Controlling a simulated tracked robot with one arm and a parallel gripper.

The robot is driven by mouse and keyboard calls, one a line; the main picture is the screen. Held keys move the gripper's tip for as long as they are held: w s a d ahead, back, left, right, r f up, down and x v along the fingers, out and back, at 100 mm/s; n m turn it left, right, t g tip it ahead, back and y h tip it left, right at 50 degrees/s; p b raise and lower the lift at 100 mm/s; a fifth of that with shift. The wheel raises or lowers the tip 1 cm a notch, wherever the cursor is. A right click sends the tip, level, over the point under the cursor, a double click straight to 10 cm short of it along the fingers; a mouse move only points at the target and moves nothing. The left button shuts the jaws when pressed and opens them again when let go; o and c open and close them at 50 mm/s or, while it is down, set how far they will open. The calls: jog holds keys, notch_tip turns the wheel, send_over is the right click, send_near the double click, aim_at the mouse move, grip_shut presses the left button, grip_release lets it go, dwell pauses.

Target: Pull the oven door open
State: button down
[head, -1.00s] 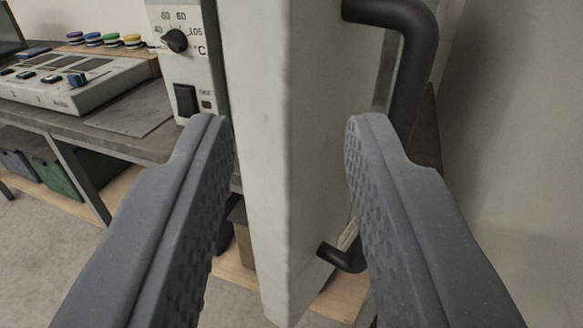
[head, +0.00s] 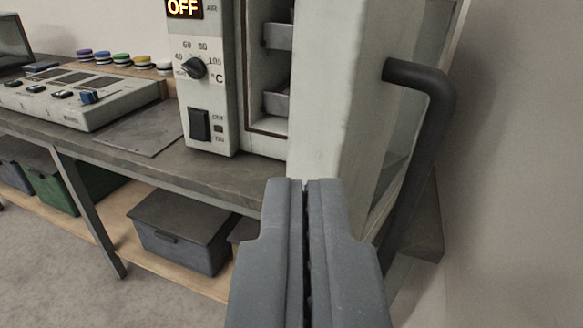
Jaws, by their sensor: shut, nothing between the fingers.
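The oven door (head: 332,110) stands swung open, seen nearly edge-on as a pale upright slab right of centre. Its black bar handle (head: 434,125) is on the door's right-hand face. Left of the door, the oven's control panel (head: 211,110) shows a lit OFF display, a dial and a black switch. Part of the oven's inside with metal racks (head: 276,100) shows between panel and door. My gripper (head: 305,183) is shut and empty, its fingertips in front of the door's lower part, left of the handle. I cannot tell whether they touch the door. The gripper hides the door's lower end.
A grey bench (head: 135,150) carries a control console (head: 80,97) and several coloured discs (head: 120,60). Below it, a shelf holds a grey lidded box (head: 183,232) and a green bin (head: 95,180). A bare wall (head: 525,150) is at right.

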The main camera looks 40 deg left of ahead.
jog(key=w+d+r+t+h+b, duration=0.1)
jog(key=w+d+r+t+h, duration=0.15)
jog(key=r, duration=0.45)
jog(key=w+d+r+m+t+h, duration=0.1)
jog(key=w+r+h, duration=0.3)
jog(key=r, duration=0.3)
jog(key=w+d+r+t+h+b, duration=0.1)
jog(key=w+r+h, duration=0.2)
jog(key=r, duration=0.4)
jog(key=s+r+m+h, duration=0.4)
jog(key=r+m+h, duration=0.1)
jog(key=r, duration=0.7)
jog(key=s+a+r+m+g+b, duration=0.1)
jog(key=s+a+r+m+g, duration=0.2)
jog(key=s+a, duration=0.5)
jog(key=w+a+f+g+h+p, duration=0.15)
jog(key=a+f+g, duration=0.5)
jog(key=f, duration=0.85)
jog(key=w+a+f+g+h+p, duration=0.1)
jog(key=w+a+f+g, duration=0.2)
jog(key=a+f, duration=0.9)
jog(key=w+d+f+p, duration=0.2)
jog(key=w+d+f, duration=0.3)
jog(key=d+f, duration=0.5)
jog(key=shift+d+f, duration=0.4)
jog(key=shift+d, duration=0.15)
